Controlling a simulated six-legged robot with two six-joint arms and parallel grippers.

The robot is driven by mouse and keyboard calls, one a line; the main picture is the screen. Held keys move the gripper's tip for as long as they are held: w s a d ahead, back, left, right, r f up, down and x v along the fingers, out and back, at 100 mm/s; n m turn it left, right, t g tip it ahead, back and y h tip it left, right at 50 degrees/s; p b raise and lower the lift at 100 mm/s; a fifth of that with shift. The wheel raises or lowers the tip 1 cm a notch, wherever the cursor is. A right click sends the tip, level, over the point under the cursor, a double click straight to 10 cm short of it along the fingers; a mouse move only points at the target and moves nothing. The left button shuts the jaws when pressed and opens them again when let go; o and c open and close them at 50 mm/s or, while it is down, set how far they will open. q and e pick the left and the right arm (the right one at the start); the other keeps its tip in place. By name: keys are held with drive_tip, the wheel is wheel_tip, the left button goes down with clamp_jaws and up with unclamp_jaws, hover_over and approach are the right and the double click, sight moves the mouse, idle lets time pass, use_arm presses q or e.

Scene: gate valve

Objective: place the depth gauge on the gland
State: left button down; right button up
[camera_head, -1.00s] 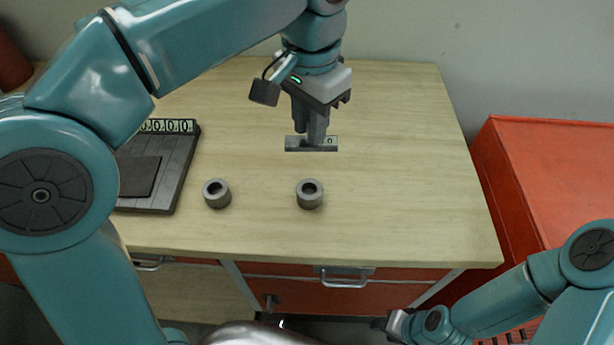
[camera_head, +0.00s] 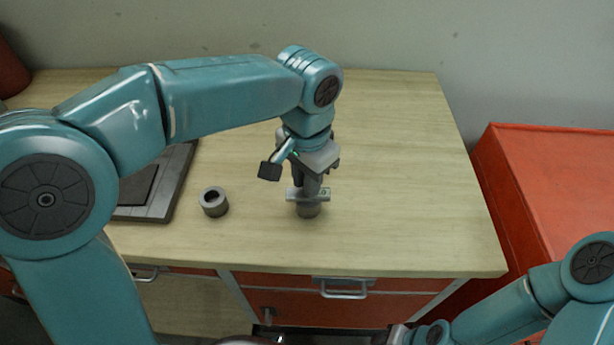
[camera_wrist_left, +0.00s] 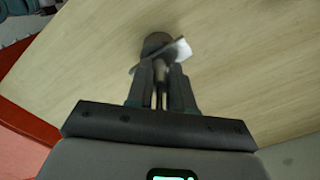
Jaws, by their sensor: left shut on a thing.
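My left gripper (camera_head: 311,186) is shut on the depth gauge (camera_head: 294,195), a small grey T-shaped tool with a flat crossbar and a small display. The crossbar is over a short grey ring-shaped gland (camera_head: 308,211) and hides its top. I cannot tell whether the two touch. In the left wrist view the gauge (camera_wrist_left: 181,50) sits beyond the fingers, with the dark round gland (camera_wrist_left: 155,42) partly behind it. A second, similar grey ring (camera_head: 213,202) stands to the left with its hole open. My right gripper (camera_head: 394,335) shows only partly at the bottom edge.
A dark grey flat device (camera_head: 160,190) lies at the left of the wooden table (camera_head: 400,180), partly behind my left arm. A red cabinet (camera_head: 540,190) stands to the right. The table's right half is clear. Drawers with handles are below the front edge.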

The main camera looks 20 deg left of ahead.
use_arm(q)
drive_tip(key=shift+f, duration=0.15)
drive_tip(key=c, duration=1)
unclamp_jaws()
wheel_tip(320, 180, up, 12)
drive_tip(key=shift+f+p, duration=0.1)
drive_tip(key=shift+p, duration=0.75)
drive_tip(key=shift+r, duration=0.3)
drive_tip(key=shift+s, duration=0.15)
